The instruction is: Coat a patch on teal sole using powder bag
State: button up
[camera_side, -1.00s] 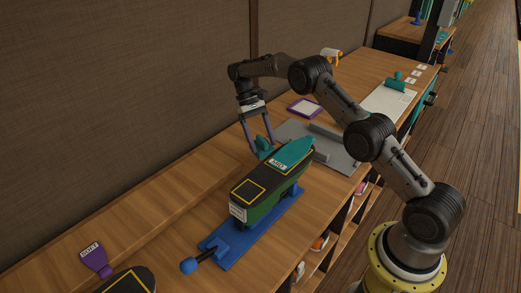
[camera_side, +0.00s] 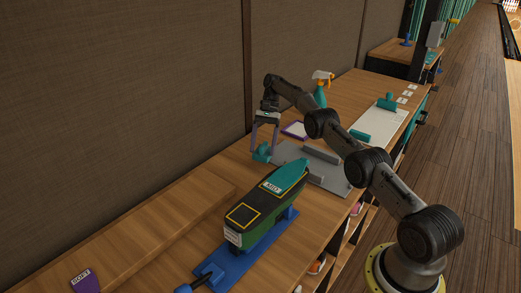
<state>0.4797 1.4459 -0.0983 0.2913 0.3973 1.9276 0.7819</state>
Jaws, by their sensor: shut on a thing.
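An upturned shoe stands sole-up on a blue stand (camera_side: 232,257). Its teal sole (camera_side: 287,176) with a small white label covers the far end; a yellow outlined square (camera_side: 243,215) marks the dark near end. No coated patch can be made out on the teal sole.
A grey tray (camera_side: 289,151) with raised bars lies behind the shoe. A purple-edged pad (camera_side: 295,130), a spray bottle (camera_side: 320,92), a teal block (camera_side: 359,135) and a white sheet (camera_side: 370,122) lie farther back. A purple "SOFT" tool (camera_side: 86,282) is at bottom left. A wall borders the left.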

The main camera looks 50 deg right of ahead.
jog(key=d+m+t, duration=0.1)
jog(key=d, duration=0.1)
jog(key=w+d+m+t, duration=0.1)
jog(key=d+m, duration=0.1)
jog(key=d+m+t, duration=0.1)
jog(key=m, duration=0.1)
jog(key=shift+w+d+r, duration=0.1)
jog(key=shift+w+d, duration=0.25)
jog(key=shift+d, duration=0.05)
jog(key=d+m, duration=0.1)
jog(key=d+m+t, duration=0.1)
jog(key=d, duration=0.1)
jog(key=w+d+m+t, duration=0.1)
jog(key=m, duration=0.1)
jog(key=shift+d+r, duration=0.35)
jog(key=s+d+r+m+t+h, duration=0.1)
jog(key=d+r+m+t+h, duration=0.15)
jog(key=d+m, duration=0.5)
jog(key=d+r+m+t+h, duration=0.1)
jog(key=d+m+t+h, duration=0.3)
jog(key=d, duration=0.6)
jog(key=shift+a+f+m+g+y, duration=0.15)
jog(key=shift+f+g, duration=0.25)
jog(key=shift+f, duration=0.55)
jog(key=shift+d+f+m+g+y, duration=0.15)
jog(key=shift+f+g, duration=0.2)
jog(key=shift+f, duration=0.65)
jog(key=shift+a+f+m+g+y, duration=0.15)
jog(key=shift+f+g, duration=0.25)
jog(key=shift+f, duration=0.55)
